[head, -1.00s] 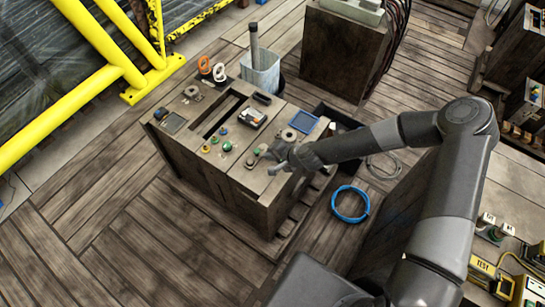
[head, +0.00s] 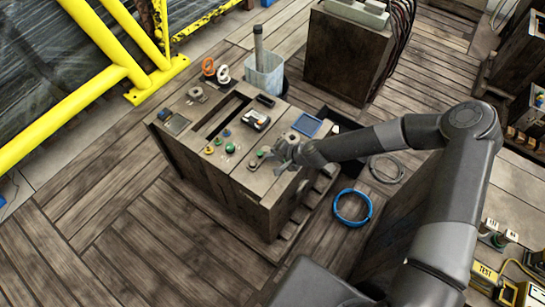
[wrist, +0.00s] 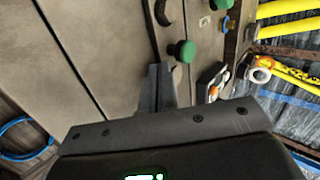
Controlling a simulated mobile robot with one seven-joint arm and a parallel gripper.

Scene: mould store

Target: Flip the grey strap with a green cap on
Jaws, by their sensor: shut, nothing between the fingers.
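A green round cap (wrist: 183,50) on a short dark stem shows in the wrist view, just ahead of and to the right of my fingertips. A small green-topped part (head: 261,153) sits on the wooden console (head: 240,182) beside my gripper in the head view. I cannot make out a grey strap under it clearly. My gripper (head: 273,157) is low over the console's near right part, and its fingers are shut and empty. In the wrist view my gripper (wrist: 158,80) shows a small gap from the green cap; contact cannot be told.
Other knobs (head: 209,150), a black-and-orange device (head: 256,120) and a blue-framed panel (head: 307,125) sit on the console. A bin (head: 265,75) stands at its back. A blue cable coil (head: 352,207) lies on the floor at right. Yellow rails (head: 105,45) stand at left.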

